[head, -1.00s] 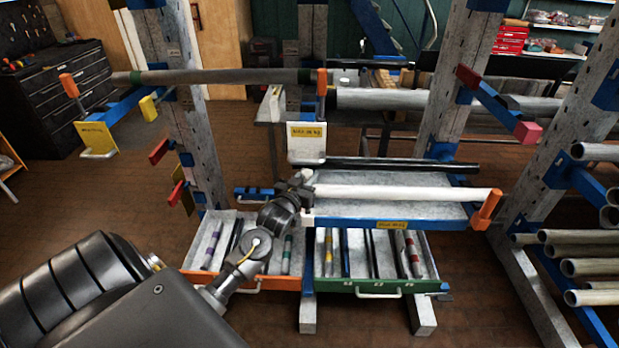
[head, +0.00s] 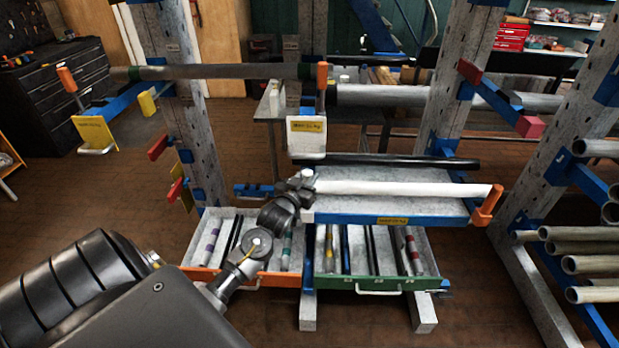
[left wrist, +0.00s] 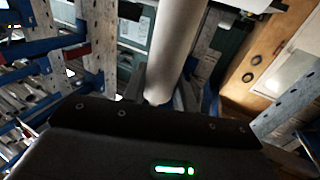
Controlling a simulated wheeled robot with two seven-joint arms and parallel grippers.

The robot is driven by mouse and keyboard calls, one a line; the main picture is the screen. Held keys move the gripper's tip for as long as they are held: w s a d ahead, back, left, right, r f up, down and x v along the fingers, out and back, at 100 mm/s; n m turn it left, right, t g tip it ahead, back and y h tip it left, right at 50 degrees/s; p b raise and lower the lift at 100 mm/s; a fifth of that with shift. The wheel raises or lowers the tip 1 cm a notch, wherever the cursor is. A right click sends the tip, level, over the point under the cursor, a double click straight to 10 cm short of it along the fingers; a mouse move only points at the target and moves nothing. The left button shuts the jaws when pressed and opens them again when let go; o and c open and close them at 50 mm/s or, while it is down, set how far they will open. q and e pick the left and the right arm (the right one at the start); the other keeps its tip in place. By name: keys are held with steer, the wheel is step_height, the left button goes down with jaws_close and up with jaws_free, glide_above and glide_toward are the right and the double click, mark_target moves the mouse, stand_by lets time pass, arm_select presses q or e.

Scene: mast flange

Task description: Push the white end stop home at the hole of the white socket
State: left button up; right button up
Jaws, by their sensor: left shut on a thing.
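My left gripper (head: 303,184) is at the left end of the long white bar on the middle shelf. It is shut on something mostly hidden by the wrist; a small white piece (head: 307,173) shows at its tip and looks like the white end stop. I cannot make out the white socket or its hole for certain, nor whether the piece touches it. In the left wrist view the dark gripper body fills the bottom, and a pale round bar (left wrist: 178,45) runs away beyond it. My right gripper is not in view.
The white bar (head: 400,188) lies along the blue-edged shelf (head: 350,219), with an orange stop (head: 487,206) at its right end. A black bar (head: 400,162) lies behind. A white plate (head: 306,136) with a yellow label stands above. Drawers (head: 375,287) are open below. Pipes (head: 585,264) fill the right rack.

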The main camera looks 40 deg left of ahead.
arm_select(q)
steer(key=shift+f+b, duration=1.2)
steer(key=shift+f, duration=0.7)
steer(key=o, duration=1.1)
steer(key=shift+s+d+f, duration=0.15)
steer(key=shift+s, duration=0.35)
steer(key=b+v, duration=0.2)
steer(key=v, duration=0.7)
steer(key=shift+s, duration=0.4)
